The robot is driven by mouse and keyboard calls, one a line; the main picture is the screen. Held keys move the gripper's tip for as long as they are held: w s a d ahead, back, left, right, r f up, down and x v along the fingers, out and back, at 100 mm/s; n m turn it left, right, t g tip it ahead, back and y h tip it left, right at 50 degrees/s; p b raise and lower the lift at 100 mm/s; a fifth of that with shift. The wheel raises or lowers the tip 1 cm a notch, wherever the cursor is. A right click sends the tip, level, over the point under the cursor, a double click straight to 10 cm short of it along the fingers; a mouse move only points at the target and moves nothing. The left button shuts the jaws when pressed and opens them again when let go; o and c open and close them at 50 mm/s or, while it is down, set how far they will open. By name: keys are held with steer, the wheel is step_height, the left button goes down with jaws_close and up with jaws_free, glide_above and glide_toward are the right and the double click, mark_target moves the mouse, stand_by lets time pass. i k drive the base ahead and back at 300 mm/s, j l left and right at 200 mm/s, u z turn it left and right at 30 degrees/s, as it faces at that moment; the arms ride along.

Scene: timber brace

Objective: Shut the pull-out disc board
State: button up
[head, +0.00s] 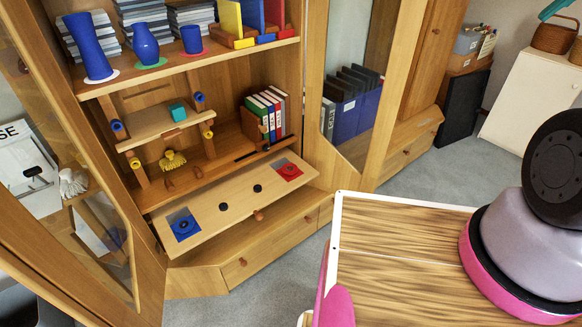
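The pull-out disc board (240,200) is a light wooden panel sticking out from the cabinet below the lower open shelf. A small round knob (258,215) is on its front edge. My gripper is not in view; only rounded parts of my own arm show at the right, well apart from the board.
Drawers (243,262) sit below the board. Above it are a small shelf with a teal cube (178,112), a yellow brush (172,160) and several binders (268,112). A glass door (95,170) stands open at the left. Grey carpet (290,265) lies clear in front.

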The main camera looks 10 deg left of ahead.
mark_target(213, 207)
steer(key=k+u, duration=0.15)
steer(key=u, duration=1)
steer(key=i+j+z, duration=0.1)
steer(key=j, duration=0.2)
